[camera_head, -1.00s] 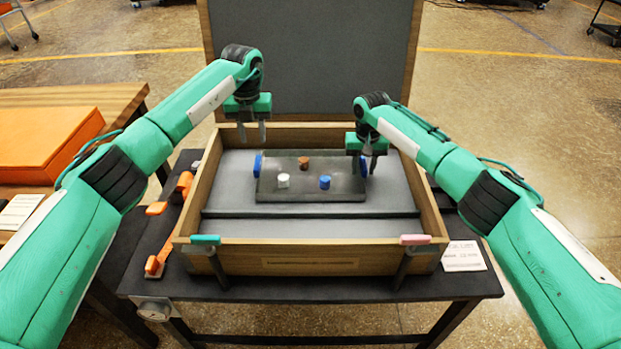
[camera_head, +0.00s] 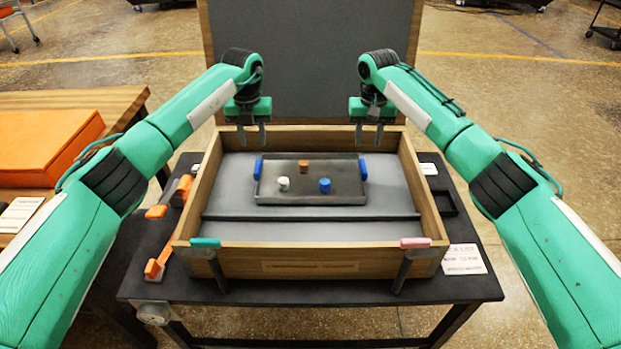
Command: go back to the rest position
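My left gripper (camera_head: 251,135) hangs fingers down above the back left part of the wooden box, its two fingers apart with nothing between them. My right gripper (camera_head: 369,134) hangs fingers down above the back right part of the box, its fingers also apart and empty. Both are clear of the dark tray (camera_head: 290,197), which lies in the box with its blue handles (camera_head: 258,168) at the left and right ends. On the tray stand a white piece (camera_head: 284,184), a blue piece (camera_head: 325,185) and a brown piece (camera_head: 304,166).
The wooden box (camera_head: 310,259) sits on a black table (camera_head: 440,289), its grey lid (camera_head: 310,60) raised behind the grippers. Orange clamp-like parts (camera_head: 157,263) lie left of the box. An orange case (camera_head: 45,146) rests on a wooden table at left. A paper label (camera_head: 463,259) lies at right.

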